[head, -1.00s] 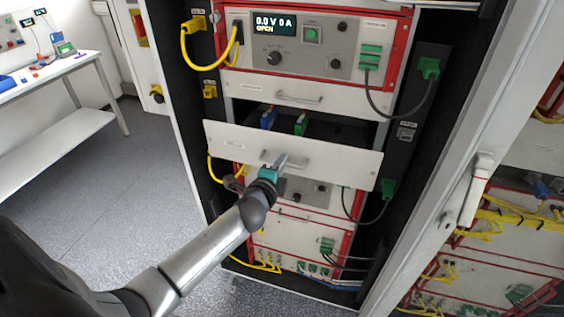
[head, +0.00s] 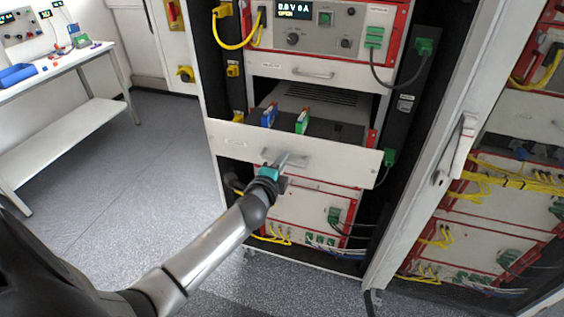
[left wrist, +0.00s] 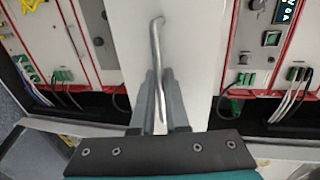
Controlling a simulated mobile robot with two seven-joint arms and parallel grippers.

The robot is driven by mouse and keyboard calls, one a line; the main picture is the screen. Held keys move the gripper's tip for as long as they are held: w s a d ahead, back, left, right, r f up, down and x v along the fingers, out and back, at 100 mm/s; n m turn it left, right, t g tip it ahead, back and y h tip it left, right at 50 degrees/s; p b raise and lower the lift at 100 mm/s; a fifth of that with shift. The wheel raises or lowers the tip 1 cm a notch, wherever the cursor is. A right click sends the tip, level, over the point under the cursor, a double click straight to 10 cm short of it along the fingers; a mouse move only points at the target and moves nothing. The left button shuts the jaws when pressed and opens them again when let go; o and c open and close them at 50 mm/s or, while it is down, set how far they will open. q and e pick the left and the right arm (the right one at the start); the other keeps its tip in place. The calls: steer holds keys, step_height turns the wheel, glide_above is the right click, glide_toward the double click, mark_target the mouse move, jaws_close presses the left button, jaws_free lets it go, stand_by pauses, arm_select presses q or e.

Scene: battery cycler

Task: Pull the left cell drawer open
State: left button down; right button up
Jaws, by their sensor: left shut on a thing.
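The cell drawer (head: 340,156) is pulled partway out of the rack in the head view, its white front standing forward of the cabinet. A blue cell (head: 269,115) and a green cell (head: 302,121) show inside it behind the front. My left gripper (head: 281,163) is shut on the drawer's handle (head: 300,158) near the middle of the front. In the left wrist view the metal handle (left wrist: 157,60) runs between the two grey fingers (left wrist: 160,100). My right gripper is in neither view.
Above the drawer is a closed white panel (head: 345,77) with a handle, under a unit with a lit display (head: 295,12). Yellow and dark cables hang at the rack's sides. An open cabinet door (head: 440,130) stands to the right. A bench (head: 60,70) is at left, with clear floor between.

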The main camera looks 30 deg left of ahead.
arm_select(q)
steer(key=c, duration=1.2)
jaws_free()
steer(key=shift+w, duration=0.1)
steer(key=v, duration=1.5)
steer(key=shift+r, duration=0.1)
